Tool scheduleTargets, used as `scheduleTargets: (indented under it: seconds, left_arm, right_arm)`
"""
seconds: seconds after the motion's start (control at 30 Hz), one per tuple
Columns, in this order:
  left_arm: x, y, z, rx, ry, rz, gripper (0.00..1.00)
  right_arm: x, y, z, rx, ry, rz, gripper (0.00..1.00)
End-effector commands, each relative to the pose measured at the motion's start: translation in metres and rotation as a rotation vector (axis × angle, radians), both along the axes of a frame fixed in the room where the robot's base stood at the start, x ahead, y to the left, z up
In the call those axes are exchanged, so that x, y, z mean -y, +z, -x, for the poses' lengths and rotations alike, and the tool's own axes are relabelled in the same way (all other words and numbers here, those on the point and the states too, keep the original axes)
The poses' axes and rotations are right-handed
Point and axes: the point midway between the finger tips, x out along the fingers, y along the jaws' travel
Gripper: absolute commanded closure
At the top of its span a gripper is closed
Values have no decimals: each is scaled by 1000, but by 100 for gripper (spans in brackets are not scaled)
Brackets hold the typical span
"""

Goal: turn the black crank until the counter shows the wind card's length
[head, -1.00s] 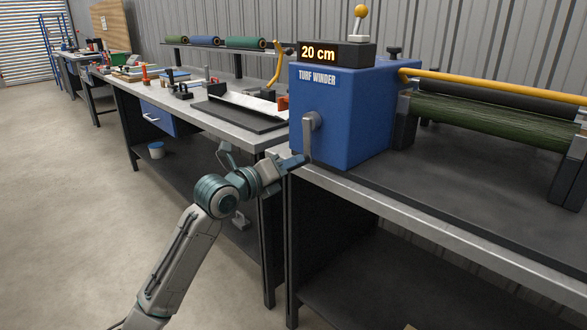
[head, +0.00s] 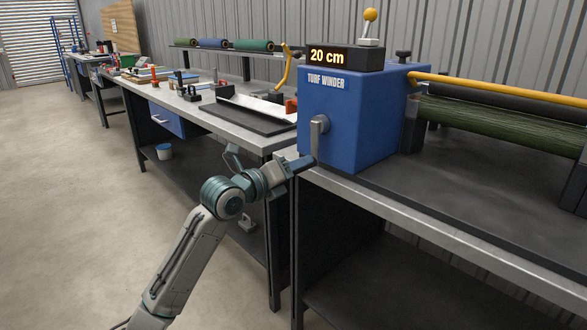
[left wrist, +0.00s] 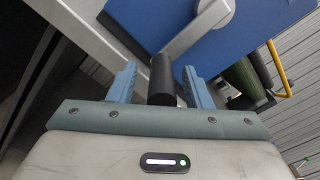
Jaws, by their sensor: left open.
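The blue turf winder (head: 350,115) stands on the bench, and its counter (head: 327,55) reads 20 cm in yellow. The crank's grey arm (head: 318,138) hangs down on the winder's front; it also shows in the left wrist view (left wrist: 200,30). My left gripper (head: 304,163) is at the lower end of the crank. In the left wrist view, the black crank handle (left wrist: 162,80) lies between the two blue fingers of my open left gripper (left wrist: 160,84), with a gap visible on both sides. The handle is hidden in the head view. My right gripper is not in view.
A dark green turf roll (head: 500,122) lies right of the winder below a yellow bar (head: 500,87). A yellow-knobbed lever (head: 370,16) stands on top. A black tray (head: 245,120) lies on the left bench. The floor (head: 90,220) at left is clear.

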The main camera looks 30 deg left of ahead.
Motion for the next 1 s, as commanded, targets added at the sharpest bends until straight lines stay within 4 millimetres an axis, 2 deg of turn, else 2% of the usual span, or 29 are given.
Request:
scheduleTargets:
  seconds: [0.17, 0.6, 1.0]
  left_arm:
    - [-4, -1, 7, -1, 1, -2, 55]
    - [-23, -1, 58, -2, 4, -7, 55]
    - [-37, -1, 89, -1, 14, -6, 55]
  right_arm:
    - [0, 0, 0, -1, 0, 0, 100]
    - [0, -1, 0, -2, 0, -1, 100]
    - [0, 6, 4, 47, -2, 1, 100]
